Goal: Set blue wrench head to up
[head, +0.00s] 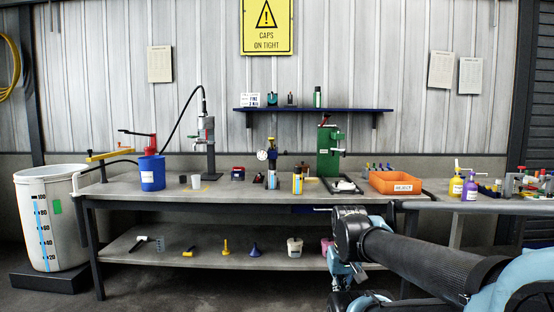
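I cannot make out for certain a blue wrench head in the head view. A small dark-blue device (272,154) with a round white dial beside it stands at the middle of the workbench (225,196). My gripper (345,275) hangs at the lower right of the middle, in front of the bench and apart from these items. Its fingers are partly hidden by the arm and the frame edge, so its opening does not show.
A blue bucket (152,174), a grey column machine (206,132), a green press (328,150) and an orange bin (396,182) stand on the bench. A white drum (45,225) stands left. The floor in front is clear.

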